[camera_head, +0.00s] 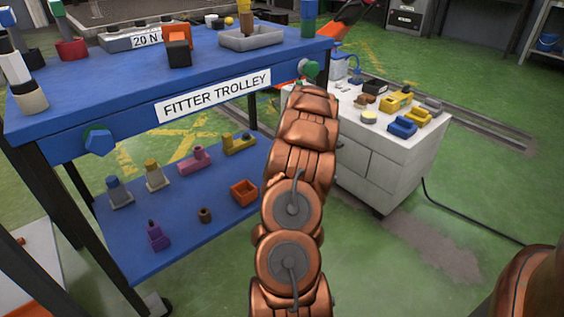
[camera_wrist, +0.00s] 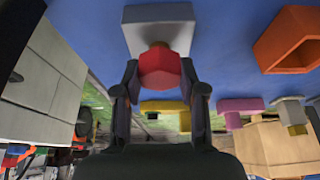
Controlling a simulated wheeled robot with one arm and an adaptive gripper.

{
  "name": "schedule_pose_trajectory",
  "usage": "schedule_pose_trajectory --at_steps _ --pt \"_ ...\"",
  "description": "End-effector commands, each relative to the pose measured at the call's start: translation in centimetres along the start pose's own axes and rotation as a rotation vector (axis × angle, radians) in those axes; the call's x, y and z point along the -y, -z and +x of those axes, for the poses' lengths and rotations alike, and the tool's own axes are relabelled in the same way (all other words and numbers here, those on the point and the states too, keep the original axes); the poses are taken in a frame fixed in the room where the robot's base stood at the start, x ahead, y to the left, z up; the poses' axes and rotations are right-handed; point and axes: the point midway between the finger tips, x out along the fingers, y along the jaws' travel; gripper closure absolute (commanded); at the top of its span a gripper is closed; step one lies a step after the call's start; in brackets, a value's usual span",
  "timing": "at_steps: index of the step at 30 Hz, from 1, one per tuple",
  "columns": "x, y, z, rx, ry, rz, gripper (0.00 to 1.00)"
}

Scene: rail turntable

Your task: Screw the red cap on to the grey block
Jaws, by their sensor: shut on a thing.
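In the wrist view the red cap (camera_wrist: 162,70) is between the two fingertips of my gripper (camera_wrist: 160,76), which is shut on it. The light grey block (camera_wrist: 158,14) is right by the cap, above it in the picture, over a blue surface. A small stub shows between cap and block. The cap is in line with the block, but I cannot tell how far it sits on the stub. In the head view my copper-coloured arm covers the gripper, cap and block.
The blue trolley's lower shelf (camera_head: 180,225) carries an orange box (camera_head: 244,192), a pink piece (camera_head: 195,160), a yellow piece (camera_head: 240,143), a purple piece (camera_head: 156,236) and a brown ring (camera_head: 205,215). A white cabinet (camera_head: 375,165) stands to the right. The trolley's top (camera_head: 110,85) overhangs the shelf.

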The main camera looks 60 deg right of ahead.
Motion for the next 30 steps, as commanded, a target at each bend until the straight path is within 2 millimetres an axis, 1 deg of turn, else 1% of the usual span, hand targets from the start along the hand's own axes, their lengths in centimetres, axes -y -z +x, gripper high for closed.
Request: schedule_pose_trajectory --at_steps 17,30 --pt "0.0 -0.02 0.09 0.0 0.0 0.0 0.88" --pt "0.05 -0.33 0.91 0.0 0.001 0.0 0.88"
